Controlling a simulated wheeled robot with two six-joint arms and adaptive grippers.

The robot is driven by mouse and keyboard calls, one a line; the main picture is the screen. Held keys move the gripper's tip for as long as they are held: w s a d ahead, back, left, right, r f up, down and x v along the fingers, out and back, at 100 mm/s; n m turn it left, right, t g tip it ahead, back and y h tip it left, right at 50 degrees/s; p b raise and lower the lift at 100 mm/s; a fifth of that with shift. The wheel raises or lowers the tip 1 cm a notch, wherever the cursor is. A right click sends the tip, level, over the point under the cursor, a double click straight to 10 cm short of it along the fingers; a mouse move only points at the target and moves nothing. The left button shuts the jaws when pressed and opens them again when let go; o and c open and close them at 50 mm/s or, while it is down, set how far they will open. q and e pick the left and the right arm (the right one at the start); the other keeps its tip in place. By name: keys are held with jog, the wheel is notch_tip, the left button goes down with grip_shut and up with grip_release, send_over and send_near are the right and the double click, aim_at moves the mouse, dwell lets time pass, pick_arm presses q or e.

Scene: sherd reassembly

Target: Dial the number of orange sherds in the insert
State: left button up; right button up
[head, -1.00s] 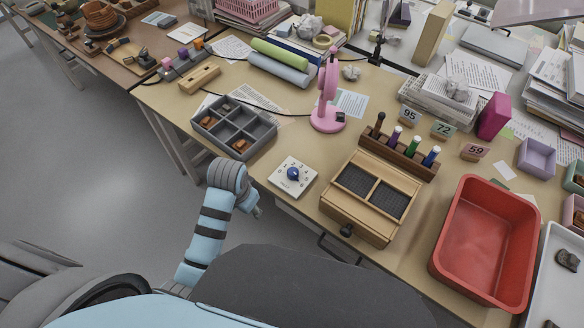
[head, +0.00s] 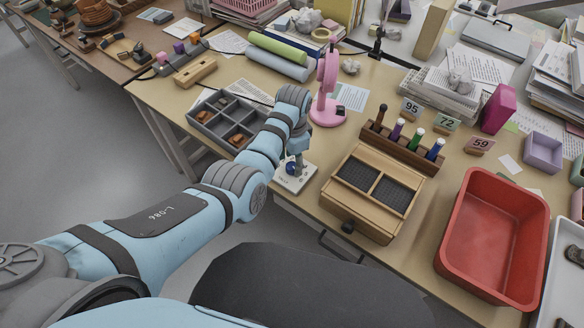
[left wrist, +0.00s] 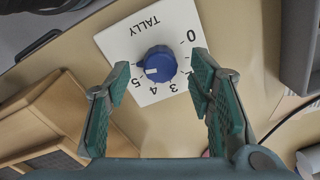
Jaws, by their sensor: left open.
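The white tally plate (head: 283,184) lies on the table, with a blue knob (head: 292,168) partly hidden by my gripper. The left wrist view shows the plate (left wrist: 118,45) with its printed digits upside down. The knob (left wrist: 160,60) has a white mark toward the lower left, near the 4 and 5; I cannot tell exactly which. My left gripper (left wrist: 160,74) is open, its fingers either side of the knob in that view; no contact is visible. The grey divided insert (head: 212,137) holds orange-brown sherds in left and front compartments and a dark piece at the back; my arm hides part.
A wooden box (head: 352,212) with dark mesh-like panels is right of the plate. A pink stand (head: 326,100) is behind my gripper. A pen rack (head: 395,150), number cards and a red bin (head: 462,265) stand further right.

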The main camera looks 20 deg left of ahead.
pick_arm(q)
notch_tip(320, 180, down, 2)
pick_arm(e)
jog(key=shift+f, duration=0.5)
pick_arm(q)
jog(key=shift+c, duration=0.5)
grip_shut()
pick_arm(e)
jog(key=shift+d, duration=0.2)
